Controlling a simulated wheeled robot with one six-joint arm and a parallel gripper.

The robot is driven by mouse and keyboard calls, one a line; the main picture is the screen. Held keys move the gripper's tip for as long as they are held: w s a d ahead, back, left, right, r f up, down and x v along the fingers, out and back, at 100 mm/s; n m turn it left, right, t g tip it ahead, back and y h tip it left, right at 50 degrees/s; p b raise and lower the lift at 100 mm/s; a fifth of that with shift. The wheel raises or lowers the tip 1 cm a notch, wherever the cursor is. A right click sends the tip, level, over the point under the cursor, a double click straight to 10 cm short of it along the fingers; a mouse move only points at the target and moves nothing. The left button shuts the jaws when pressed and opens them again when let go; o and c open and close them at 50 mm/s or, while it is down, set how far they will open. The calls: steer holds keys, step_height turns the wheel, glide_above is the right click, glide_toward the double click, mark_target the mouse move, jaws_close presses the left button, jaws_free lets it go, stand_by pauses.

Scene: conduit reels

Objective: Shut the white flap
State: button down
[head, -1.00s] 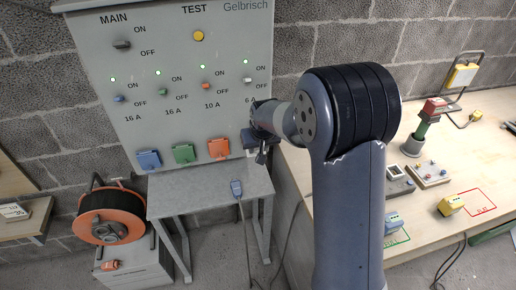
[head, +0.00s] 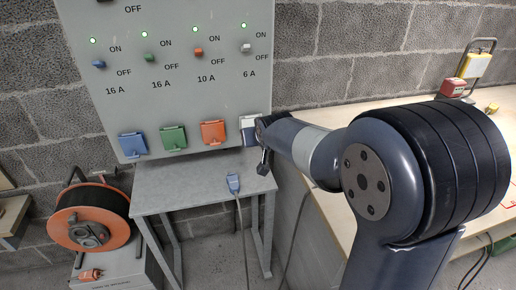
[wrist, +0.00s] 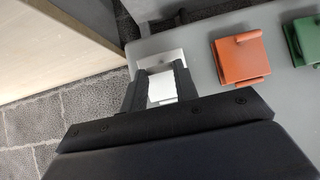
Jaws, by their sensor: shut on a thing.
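The white flap (head: 248,122) is at the right end of the row of coloured flaps, low on the grey panel (head: 180,100). My gripper (head: 263,150) is at its right and lower side in the head view. In the wrist view, my gripper (wrist: 162,80) has a finger on each side of a white piece (wrist: 163,89) and is shut on it. I take this piece to be the white flap. A pale square (wrist: 171,60) shows just behind it. The fingers partly hide the outlet, so how far the flap stands open is unclear.
Blue (head: 133,146), green (head: 173,139) and orange (head: 213,133) flaps sit left of the white one; orange (wrist: 240,54) is nearest in the wrist view. A cable reel (head: 88,222) stands left; a wooden bench (head: 330,225) right.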

steer(key=f+t+b, duration=0.1)
steer(key=t+b, duration=0.1)
steer(key=b, duration=0.6)
steer(key=w+f+t+b, duration=0.1)
steer(key=f+t+b, duration=0.1)
steer(key=b, duration=0.7)
steer(key=shift+w+a+f+y, duration=0.15)
steer(key=shift+y, duration=0.25)
steer(key=shift+b, duration=0.65)
steer(key=shift+w+t+b, duration=0.15)
steer(key=shift+t+b, duration=0.45)
steer(key=shift+b, duration=0.65)
steer(key=c, duration=1.1)
jaws_free()
